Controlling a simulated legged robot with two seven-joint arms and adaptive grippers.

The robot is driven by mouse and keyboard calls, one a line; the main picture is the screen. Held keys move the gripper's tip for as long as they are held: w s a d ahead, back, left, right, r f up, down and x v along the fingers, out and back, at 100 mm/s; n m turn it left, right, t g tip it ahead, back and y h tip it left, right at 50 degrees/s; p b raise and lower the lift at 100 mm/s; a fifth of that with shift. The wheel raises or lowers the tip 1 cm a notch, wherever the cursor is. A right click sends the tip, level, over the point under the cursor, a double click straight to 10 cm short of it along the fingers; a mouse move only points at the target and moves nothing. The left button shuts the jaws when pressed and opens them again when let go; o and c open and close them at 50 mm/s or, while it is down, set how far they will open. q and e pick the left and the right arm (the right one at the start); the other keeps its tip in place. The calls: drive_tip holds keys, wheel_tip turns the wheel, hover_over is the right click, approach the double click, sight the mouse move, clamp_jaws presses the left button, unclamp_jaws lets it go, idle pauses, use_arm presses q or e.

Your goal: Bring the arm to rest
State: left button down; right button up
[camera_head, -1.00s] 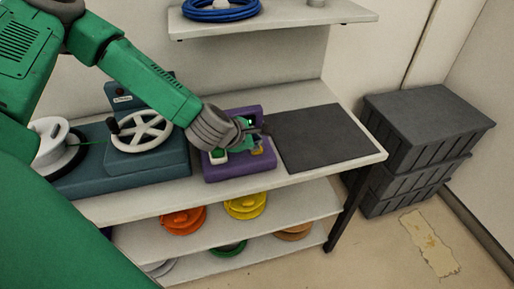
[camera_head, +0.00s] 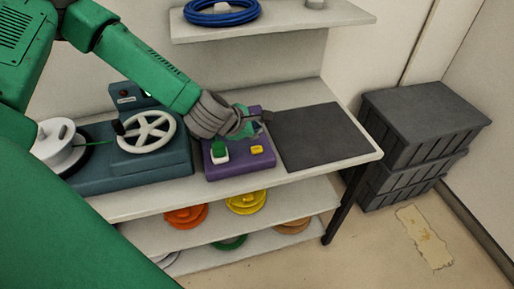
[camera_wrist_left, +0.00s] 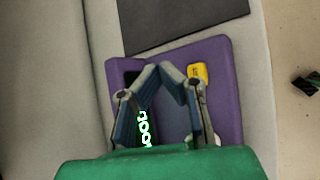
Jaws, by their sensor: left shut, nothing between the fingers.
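My left arm comes in from the left in the head view. My left gripper (camera_head: 262,122) is shut and empty above the back of a purple box (camera_head: 237,169). In the left wrist view its fingertips (camera_wrist_left: 160,72) meet over the purple box (camera_wrist_left: 222,85). The box has a green-and-white button (camera_head: 219,151) and a yellow button (camera_head: 257,149) on its top. Green lit characters (camera_wrist_left: 144,128) show beside a finger in the wrist view. The gripper partly hides the back of the box. My right gripper is not in view.
A dark mat (camera_head: 320,136) lies right of the box on the bench. A teal machine with a white handwheel (camera_head: 150,131) and a white spool (camera_head: 57,145) stand left. A shelf with a blue coil (camera_head: 221,13) hangs above. Dark crates (camera_head: 425,120) stand right.

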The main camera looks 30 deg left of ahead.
use_arm(q)
drive_tip(key=shift+f, duration=0.1)
drive_tip(key=s+d+f+m, duration=0.1)
drive_tip(key=s+f+m, duration=0.1)
drive_tip(key=s+d+f+m+g+b, duration=0.1)
drive_tip(key=s+d+f, duration=0.1)
drive_tip(key=s+d+f+m+h+b, duration=0.1)
drive_tip(key=d+f+m, duration=0.1)
drive_tip(key=f, duration=0.1)
drive_tip(key=shift+s+f+m+g, duration=0.1)
drive_tip(key=shift+s+m+g, duration=0.2)
drive_tip(key=shift+s+g, duration=0.1)
drive_tip(key=s+d+f+m+g+b, duration=0.3)
drive_tip(key=s+f+m, duration=0.5)
drive_tip(key=s, duration=0.1)
drive_tip(key=s+a+f+m+g+y+b, duration=0.1)
drive_tip(key=s+a+f+m+g, duration=0.1)
drive_tip(key=s+m, duration=0.4)
drive_tip(key=s+a+f+m+g+b, duration=0.1)
drive_tip(key=s+a+f+m+b, duration=0.1)
drive_tip(key=s+f+m, duration=0.3)
drive_tip(key=s+m, duration=0.2)
drive_tip(key=s, duration=0.2)
drive_tip(key=shift+a+f+g+y, duration=0.25)
drive_tip(key=shift+a+g+y, duration=0.05)
drive_tip(key=shift+g+y, duration=0.1)
drive_tip(key=shift+w+d, duration=0.1)
